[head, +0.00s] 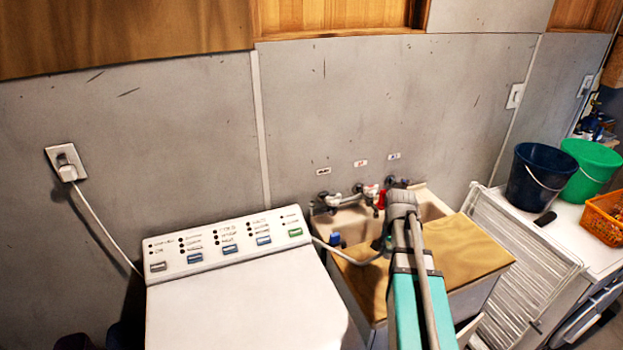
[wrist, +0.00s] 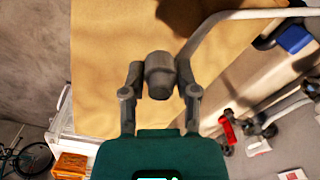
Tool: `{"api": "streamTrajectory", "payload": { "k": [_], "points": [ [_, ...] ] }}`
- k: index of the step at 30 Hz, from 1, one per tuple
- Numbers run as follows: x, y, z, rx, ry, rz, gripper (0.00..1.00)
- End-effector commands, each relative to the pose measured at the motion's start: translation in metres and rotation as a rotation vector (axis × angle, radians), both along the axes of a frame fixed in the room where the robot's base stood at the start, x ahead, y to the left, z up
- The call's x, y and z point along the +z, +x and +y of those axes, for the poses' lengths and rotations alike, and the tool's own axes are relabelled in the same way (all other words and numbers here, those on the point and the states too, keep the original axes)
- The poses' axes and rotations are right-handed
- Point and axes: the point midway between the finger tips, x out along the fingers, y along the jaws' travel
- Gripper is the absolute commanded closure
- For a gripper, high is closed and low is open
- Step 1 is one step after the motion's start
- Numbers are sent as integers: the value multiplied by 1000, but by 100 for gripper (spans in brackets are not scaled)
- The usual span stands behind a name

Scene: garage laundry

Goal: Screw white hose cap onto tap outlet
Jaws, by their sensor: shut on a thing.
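In the wrist view my gripper (wrist: 158,80) is shut on the hose cap (wrist: 159,72), a short cylinder that looks grey here. A pale hose (wrist: 225,22) curves from beside the cap to the upper right. The cap is held over the wooden board (wrist: 105,40) and is apart from the taps. In the head view my arm hides most of the gripper and cap. Wall taps stand behind the sink, one with a red part (head: 380,198); it also shows in the wrist view (wrist: 228,128). I cannot tell which outlet is meant.
A washing machine (head: 245,300) stands left of the sink (head: 436,207). The wooden board (head: 465,250) covers part of the sink. A blue piece (head: 335,239) lies near the hose. A folded white rack (head: 520,260) and buckets (head: 540,175) are at right.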

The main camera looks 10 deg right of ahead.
Motion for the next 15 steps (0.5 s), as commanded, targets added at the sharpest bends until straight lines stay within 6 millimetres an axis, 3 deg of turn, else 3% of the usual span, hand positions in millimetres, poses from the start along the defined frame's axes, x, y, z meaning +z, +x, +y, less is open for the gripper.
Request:
{"api": "streamTrajectory", "payload": {
  "k": [15],
  "points": [
    [33,102,40,129,0,0,100]
  ]
}}
